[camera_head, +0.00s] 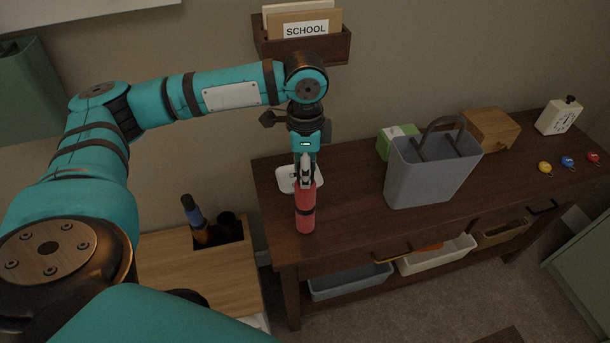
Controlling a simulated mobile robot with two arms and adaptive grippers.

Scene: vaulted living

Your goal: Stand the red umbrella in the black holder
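My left gripper (304,172) points down and is shut on the upper end of the red umbrella (305,208), which is folded short with a dark band around it. The umbrella hangs roughly upright in front of the dark table's left part; I cannot tell whether its lower end touches the tabletop. The black holder (232,232) is a dark opening in the light wood unit at lower left, left of and lower than the umbrella. My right gripper is not in view.
The dark table (345,222) carries a white dish (287,180) behind the gripper, a grey tote (425,172), a green-and-white box (385,140), a wooden box (492,128), a timer (558,117) and small coloured tags. A wall rack labelled SCHOOL (300,48) hangs above. Light wood (175,262) beside the holder is clear.

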